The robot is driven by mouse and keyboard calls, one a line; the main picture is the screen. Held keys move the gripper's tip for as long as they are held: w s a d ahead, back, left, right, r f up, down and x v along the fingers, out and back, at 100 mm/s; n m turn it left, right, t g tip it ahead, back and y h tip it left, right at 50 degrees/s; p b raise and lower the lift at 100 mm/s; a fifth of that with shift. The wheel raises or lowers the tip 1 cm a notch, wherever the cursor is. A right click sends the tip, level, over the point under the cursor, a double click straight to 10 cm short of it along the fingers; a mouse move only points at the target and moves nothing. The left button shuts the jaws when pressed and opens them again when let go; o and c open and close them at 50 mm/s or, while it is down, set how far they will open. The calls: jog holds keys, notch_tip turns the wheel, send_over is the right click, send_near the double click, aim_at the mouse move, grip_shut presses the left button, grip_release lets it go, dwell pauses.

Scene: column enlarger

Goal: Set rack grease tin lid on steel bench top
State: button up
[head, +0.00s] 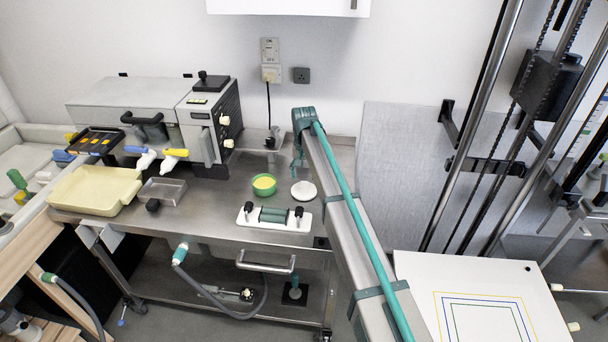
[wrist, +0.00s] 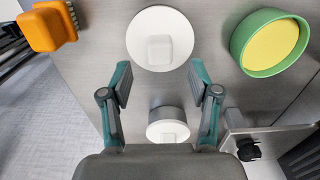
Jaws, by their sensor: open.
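A white round lid (head: 303,190) with a square knob lies on the steel bench top (head: 215,200), right of a green tin (head: 264,184) with a yellow fill. In the wrist view the lid (wrist: 160,38) is just past my fingertips, with the open green tin (wrist: 270,42) to its right. A grey round tin with a white knobbed top (wrist: 167,125) shows low between my fingers; my arm hides it in the head view. My gripper (wrist: 160,78) is open and empty, fingers spread. In the head view my gripper (head: 298,160) hangs over the bench behind the lid.
A white tray with a green roller (head: 273,215) stands in front of the tin. A grey machine (head: 160,112) and a cream tray (head: 95,190) fill the left side. An orange block (wrist: 48,27) sits near the bench edge.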

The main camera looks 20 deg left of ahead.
jog(key=shift+r+p, duration=0.65)
jog(key=shift+r, duration=1.1)
notch_tip(320, 180, up, 12)
dwell(0.3)
